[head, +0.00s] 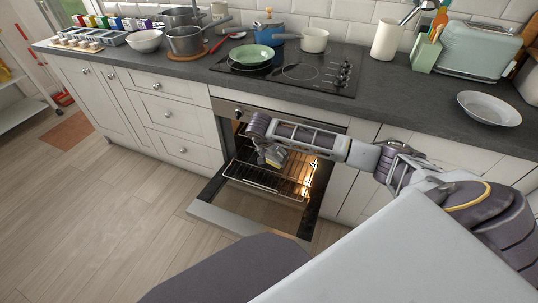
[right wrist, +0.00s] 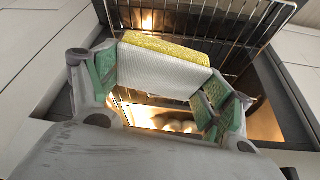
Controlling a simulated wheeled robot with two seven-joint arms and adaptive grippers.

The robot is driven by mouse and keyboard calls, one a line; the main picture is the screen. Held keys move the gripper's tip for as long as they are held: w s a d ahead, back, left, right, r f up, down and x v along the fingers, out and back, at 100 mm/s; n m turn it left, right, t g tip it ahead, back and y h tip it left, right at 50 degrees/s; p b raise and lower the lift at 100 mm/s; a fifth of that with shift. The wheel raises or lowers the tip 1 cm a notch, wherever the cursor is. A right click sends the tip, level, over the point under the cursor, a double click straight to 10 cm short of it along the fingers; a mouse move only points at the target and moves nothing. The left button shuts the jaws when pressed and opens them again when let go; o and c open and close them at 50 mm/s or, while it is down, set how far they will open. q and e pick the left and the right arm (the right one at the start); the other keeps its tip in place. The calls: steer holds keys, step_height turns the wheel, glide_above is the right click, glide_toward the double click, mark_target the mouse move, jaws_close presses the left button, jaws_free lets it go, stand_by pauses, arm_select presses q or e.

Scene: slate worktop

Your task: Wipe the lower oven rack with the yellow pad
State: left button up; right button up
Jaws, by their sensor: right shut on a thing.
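My right gripper (head: 272,155) reaches into the open oven from the right. In the right wrist view, my right gripper (right wrist: 160,82) is shut on the yellow pad (right wrist: 165,48), with its green finger pads at the pad's two ends. The pad has a yellow layer and a white layer. A wire oven rack (head: 290,190) shows below the gripper in the head view. Rack wires (right wrist: 255,20) also show close behind the pad in the right wrist view; I cannot tell whether the pad touches them. The pad is hard to make out in the head view. My left gripper is not in view.
The oven door (head: 255,211) is folded down in front of the lit oven. The slate worktop (head: 400,110) above holds a hob with a green pan (head: 251,55), pots, a toaster (head: 475,48) and a white bowl (head: 489,107). The floor to the left is clear.

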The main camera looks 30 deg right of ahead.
arm_select(q)
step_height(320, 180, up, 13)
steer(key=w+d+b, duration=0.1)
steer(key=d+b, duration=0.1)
steer(key=b, duration=0.4)
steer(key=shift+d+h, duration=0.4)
arm_select(e)
steer(key=s+d+f+m+g, duration=0.2)
steer(key=d+f+m, duration=0.4)
steer(key=f, duration=0.5)
steer(key=shift+d+f+m, duration=0.25)
steer(key=shift+d+m, duration=0.05)
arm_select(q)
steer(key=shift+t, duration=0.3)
arm_select(e)
steer(key=shift+s+f, duration=0.1)
steer(key=shift+f, duration=0.05)
